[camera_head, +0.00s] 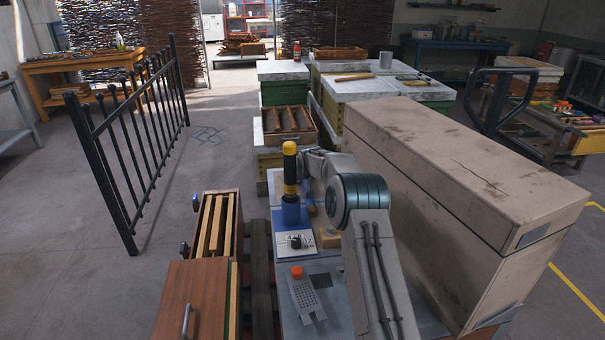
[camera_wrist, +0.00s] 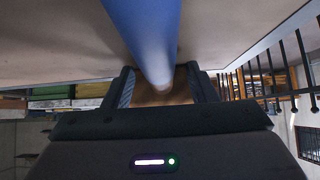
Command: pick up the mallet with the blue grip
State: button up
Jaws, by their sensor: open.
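In the wrist view, which looks upside down, a blue rounded bar (camera_wrist: 145,35) runs from the top edge to a pale end between my fingers. It looks like the mallet's blue grip; no mallet head can be made out. My gripper (camera_wrist: 161,86) is open, with one dark finger on each side of the bar's end. Contact cannot be told. In the head view my arm hides most of the gripper.
A large beige box (camera_head: 465,180) stands close on the right of my arm. A small orange-topped grater-like item (camera_head: 305,297) lies on the worktop. An open wooden frame box (camera_head: 215,225) is at the left. Hives (camera_head: 345,85) stand behind, and a black railing (camera_head: 135,140) is far left.

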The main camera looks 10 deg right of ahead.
grip_shut()
jog(key=shift+r, duration=0.15)
